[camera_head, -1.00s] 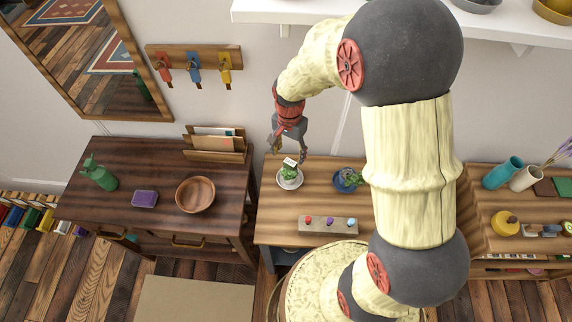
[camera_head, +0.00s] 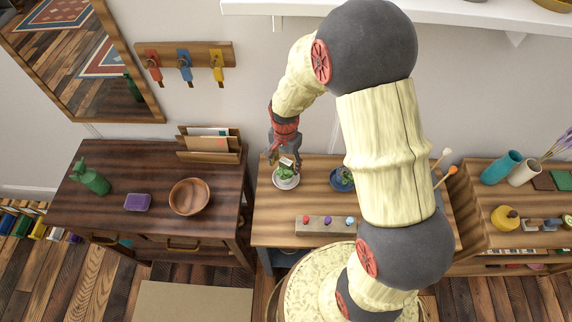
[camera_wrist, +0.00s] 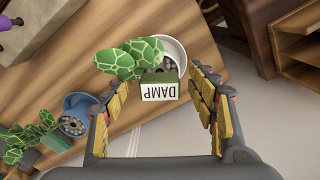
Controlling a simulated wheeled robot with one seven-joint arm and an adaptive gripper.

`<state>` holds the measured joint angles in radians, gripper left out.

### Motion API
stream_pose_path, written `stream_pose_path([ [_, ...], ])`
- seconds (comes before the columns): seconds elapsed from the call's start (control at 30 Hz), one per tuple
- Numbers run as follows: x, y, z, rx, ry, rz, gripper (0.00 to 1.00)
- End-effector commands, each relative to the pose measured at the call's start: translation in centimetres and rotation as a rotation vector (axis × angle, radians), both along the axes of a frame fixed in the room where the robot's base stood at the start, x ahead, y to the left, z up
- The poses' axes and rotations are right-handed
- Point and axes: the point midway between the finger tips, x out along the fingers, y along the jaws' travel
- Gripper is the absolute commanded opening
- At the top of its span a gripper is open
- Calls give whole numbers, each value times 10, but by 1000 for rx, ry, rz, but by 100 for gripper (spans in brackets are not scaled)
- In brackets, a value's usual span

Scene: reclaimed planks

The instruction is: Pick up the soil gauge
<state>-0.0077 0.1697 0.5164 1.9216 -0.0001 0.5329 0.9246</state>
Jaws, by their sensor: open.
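The soil gauge (camera_wrist: 160,90) is a small green block with a white face reading DAMP. It stands in a white pot (camera_wrist: 178,52) beside a green patterned plant (camera_wrist: 128,59). In the head view the gauge (camera_head: 287,161) shows as a pale tag above the white pot (camera_head: 286,183) on the light wooden table. My gripper (camera_wrist: 152,80) is open, with one finger on each side of the gauge in the wrist view. I see gaps between the fingers and the gauge. The gauge's lower end is hidden in the pot.
A blue pot (camera_head: 342,180) with a plant stands to the right of the white pot. A grey block with coloured knobs (camera_head: 327,225) lies in front. A darker desk (camera_head: 140,220) with a wooden bowl (camera_head: 189,197) is at the left. A white shelf (camera_head: 450,14) hangs above.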

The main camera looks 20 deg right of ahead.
Motion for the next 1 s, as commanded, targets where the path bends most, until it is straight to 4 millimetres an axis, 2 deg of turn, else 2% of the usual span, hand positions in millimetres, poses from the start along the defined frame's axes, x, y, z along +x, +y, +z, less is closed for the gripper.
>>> stream_pose_path([
  [0.07,0,0,0,0,0,0,56],
  [0.9,0,0,0,0,1,0,9],
  [1.0,0,0,0,0,1,0,6],
])
